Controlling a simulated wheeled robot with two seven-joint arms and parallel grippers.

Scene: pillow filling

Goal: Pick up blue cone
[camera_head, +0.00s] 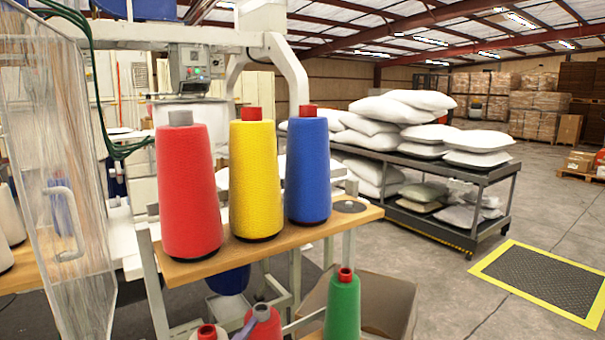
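The blue cone (308,171) is a tall thread cone with a red top. It stands upright on a wooden shelf (347,218), near the shelf's right end. A yellow cone (255,179) with a red top stands close on its left. A red cone (187,192) with a grey top stands further left on the same shelf. Neither of my grippers is in view.
Below the shelf are a green cone (342,305), a red cone (265,322) and an open cardboard box (393,300). A clear panel with a handle (66,222) stands at the left. A dark cart (470,234) with white pillows stands behind at right. Floor at right is open.

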